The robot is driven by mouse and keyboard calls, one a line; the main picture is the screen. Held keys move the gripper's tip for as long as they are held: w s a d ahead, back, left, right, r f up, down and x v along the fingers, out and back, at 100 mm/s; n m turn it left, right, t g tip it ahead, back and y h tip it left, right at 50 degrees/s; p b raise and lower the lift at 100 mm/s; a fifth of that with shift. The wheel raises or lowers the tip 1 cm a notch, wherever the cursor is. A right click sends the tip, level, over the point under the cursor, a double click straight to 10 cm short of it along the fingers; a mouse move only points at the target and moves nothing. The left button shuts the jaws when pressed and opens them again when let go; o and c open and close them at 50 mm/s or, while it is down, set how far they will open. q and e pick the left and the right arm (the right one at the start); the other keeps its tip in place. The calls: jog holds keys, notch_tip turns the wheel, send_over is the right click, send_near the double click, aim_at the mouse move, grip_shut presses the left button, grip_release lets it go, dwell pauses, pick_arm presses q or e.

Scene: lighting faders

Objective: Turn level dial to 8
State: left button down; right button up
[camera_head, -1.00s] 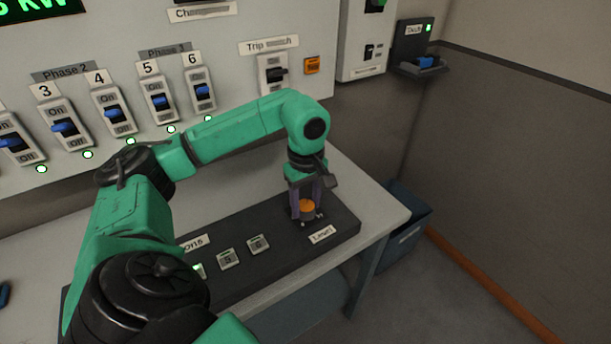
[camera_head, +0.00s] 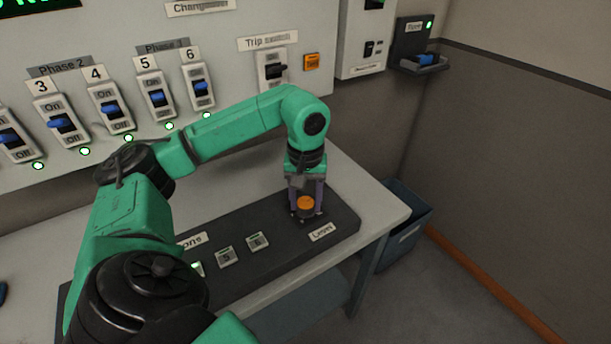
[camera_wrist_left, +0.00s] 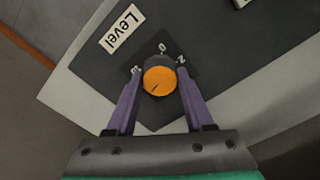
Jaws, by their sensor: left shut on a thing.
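The level dial is an orange-topped round knob (camera_head: 306,203) at the right end of the dark console (camera_head: 343,220), beside the "Level" label (camera_head: 321,232). My right gripper is not in view.
Square buttons (camera_head: 258,242) sit on the console left of the dial. Several blue-handled switches (camera_head: 157,97) and a trip switch (camera_head: 272,70) are on the wall panel behind. A blue bin (camera_head: 404,240) stands beside the table (camera_head: 380,205).

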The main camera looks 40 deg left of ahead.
aim_at(307, 202)
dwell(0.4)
pick_arm(q)
jog(key=shift+c, duration=1.4)
grip_release()
jog(key=shift+r, duration=0.1)
notch_tip(307, 202, up, 6)
jog(key=shift+d+f, duration=0.1)
notch_tip(307, 202, up, 9)
jog(key=p, duration=0.5)
jog(key=shift+f, duration=0.2)
